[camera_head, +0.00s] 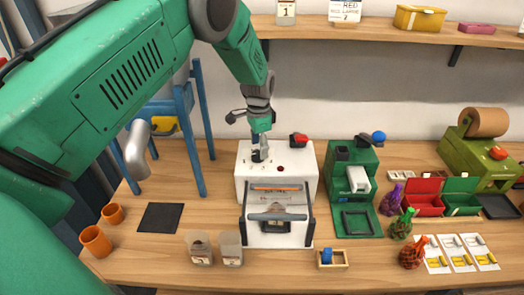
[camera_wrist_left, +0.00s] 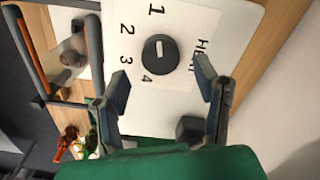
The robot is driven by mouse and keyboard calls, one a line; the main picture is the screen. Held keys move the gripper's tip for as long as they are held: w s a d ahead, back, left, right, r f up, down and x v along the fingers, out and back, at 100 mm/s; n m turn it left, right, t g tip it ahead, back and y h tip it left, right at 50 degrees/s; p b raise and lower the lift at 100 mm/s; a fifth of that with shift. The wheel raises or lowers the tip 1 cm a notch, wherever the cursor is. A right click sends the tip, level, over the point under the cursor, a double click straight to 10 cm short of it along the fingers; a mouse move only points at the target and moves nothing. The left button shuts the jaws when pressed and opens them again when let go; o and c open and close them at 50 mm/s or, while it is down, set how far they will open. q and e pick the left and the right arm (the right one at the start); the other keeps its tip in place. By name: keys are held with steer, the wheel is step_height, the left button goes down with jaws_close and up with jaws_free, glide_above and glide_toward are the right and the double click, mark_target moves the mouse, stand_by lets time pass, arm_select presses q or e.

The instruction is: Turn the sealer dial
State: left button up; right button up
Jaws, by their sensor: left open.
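The white sealer (camera_head: 243,188) stands on the table in the head view, with a hinged clear front section and a red knob on top. Its black dial (camera_wrist_left: 160,54) shows in the left wrist view, with numbers 1 to 4 around it and a HEAT label. The dial's white mark points toward the 1. My left gripper (camera_head: 260,152) comes down over the sealer's top, hiding the dial in the head view. In the left wrist view its two fingers (camera_wrist_left: 162,74) are spread on either side of the dial, with nothing between them touching it visibly. My right gripper is out of view.
A green machine (camera_head: 351,170) with a blue knob stands right of the sealer. A black mat (camera_head: 160,217) and orange cups (camera_head: 96,241) are left. A shelf (camera_head: 390,32) runs above.

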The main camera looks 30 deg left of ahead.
mark_target(258, 154)
arm_select(q)
steer(key=shift+s+a+f, duration=0.15)
steer(key=shift+a+f, duration=0.85)
steer(key=shift+f, duration=0.25)
steer(key=shift+a+f, duration=0.15)
steer(key=shift+f, duration=0.3)
steer(key=shift+d, duration=0.45)
steer(key=shift+d+r, duration=0.25)
steer(key=shift+d, duration=0.6)
steer(key=shift+c, duration=0.5)
steer(key=shift+d+r, duration=0.1)
steer(key=shift+d, duration=0.1)
steer(key=c, duration=1.1)
steer(key=shift+o, duration=0.3)
steer(key=shift+a+f, duration=0.2)
steer(key=shift+a, duration=0.1)
steer(key=shift+s+a+f, duration=0.1)
steer(key=shift+s+a, duration=0.1)
steer(key=shift+a, duration=0.4)
steer(key=shift+d, duration=0.4)
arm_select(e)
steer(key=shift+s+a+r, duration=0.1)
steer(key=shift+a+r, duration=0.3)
